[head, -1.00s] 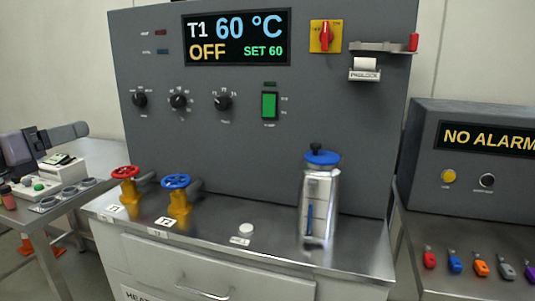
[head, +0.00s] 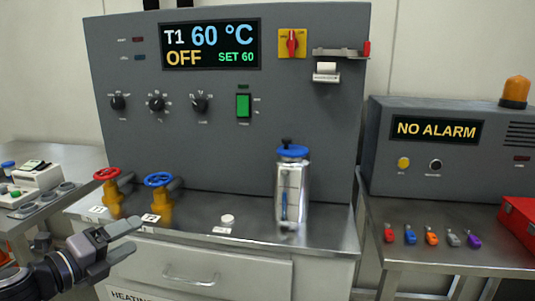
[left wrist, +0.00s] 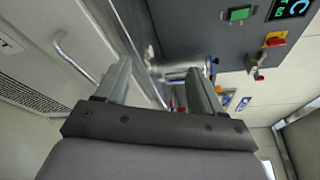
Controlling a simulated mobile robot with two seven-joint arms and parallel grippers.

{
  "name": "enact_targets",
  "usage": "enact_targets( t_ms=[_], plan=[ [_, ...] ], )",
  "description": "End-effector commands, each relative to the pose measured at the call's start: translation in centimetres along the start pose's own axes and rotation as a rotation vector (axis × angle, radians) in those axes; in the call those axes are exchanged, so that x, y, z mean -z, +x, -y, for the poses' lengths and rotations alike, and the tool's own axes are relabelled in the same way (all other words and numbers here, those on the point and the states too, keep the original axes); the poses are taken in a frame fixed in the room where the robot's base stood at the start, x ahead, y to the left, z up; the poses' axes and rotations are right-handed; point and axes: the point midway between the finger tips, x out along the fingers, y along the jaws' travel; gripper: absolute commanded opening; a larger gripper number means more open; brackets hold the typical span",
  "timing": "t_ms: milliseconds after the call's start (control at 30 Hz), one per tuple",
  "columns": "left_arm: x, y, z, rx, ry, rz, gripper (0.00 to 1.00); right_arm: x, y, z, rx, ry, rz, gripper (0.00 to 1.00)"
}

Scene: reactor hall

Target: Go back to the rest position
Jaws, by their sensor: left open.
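My left gripper (head: 121,239) comes in from the lower left of the head view, in front of the steel bench. Its two fingers are apart with nothing between them. In the left wrist view its fingers (left wrist: 157,85) also stand apart, with the bench front and the panel beyond. My right gripper does not show in either view.
A steel vessel with a blue lid (head: 291,190) stands on the heating bench (head: 255,235). A red valve (head: 108,190) and a blue valve (head: 160,195) are at its left. A drawer handle (head: 190,280) juts out below. Several coloured tags lie on the right table (head: 440,255).

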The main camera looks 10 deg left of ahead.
Motion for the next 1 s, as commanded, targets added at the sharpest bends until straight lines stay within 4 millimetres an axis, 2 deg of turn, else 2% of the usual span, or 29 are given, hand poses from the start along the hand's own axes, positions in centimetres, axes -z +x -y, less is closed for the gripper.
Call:
enact_targets(
  t_ms=[33, 100, 233, 367, 567, 700, 833, 1000],
  plan=[
    [2.2, 0.4, -1.3, -0.008, -0.118, -0.014, 0.68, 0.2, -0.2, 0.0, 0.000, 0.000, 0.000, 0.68],
    [4.9, 0.7, -3.0, -0.022, -0.274, -0.021, 0.68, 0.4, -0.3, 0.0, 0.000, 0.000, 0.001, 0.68],
    [9.6, 0.5, -6.1, -0.063, -0.571, -0.013, 0.68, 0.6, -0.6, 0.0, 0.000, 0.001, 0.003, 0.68],
    [14.1, -0.5, -9.1, -0.118, -0.868, 0.023, 0.68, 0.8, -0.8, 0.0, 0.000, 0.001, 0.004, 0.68],
    [20.7, -3.5, -13.6, -0.221, -1.322, 0.142, 0.68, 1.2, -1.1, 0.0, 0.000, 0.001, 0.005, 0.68],
    [25.0, -6.6, -16.4, -0.296, -1.618, 0.271, 0.68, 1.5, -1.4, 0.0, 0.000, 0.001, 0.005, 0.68],
    [28.1, -9.4, -18.4, -0.351, -1.828, 0.394, 0.68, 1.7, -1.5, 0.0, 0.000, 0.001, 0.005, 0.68],
    [30.3, -11.6, -19.6, -0.387, -1.968, 0.496, 0.68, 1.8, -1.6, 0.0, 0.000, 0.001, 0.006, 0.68]
  ],
)
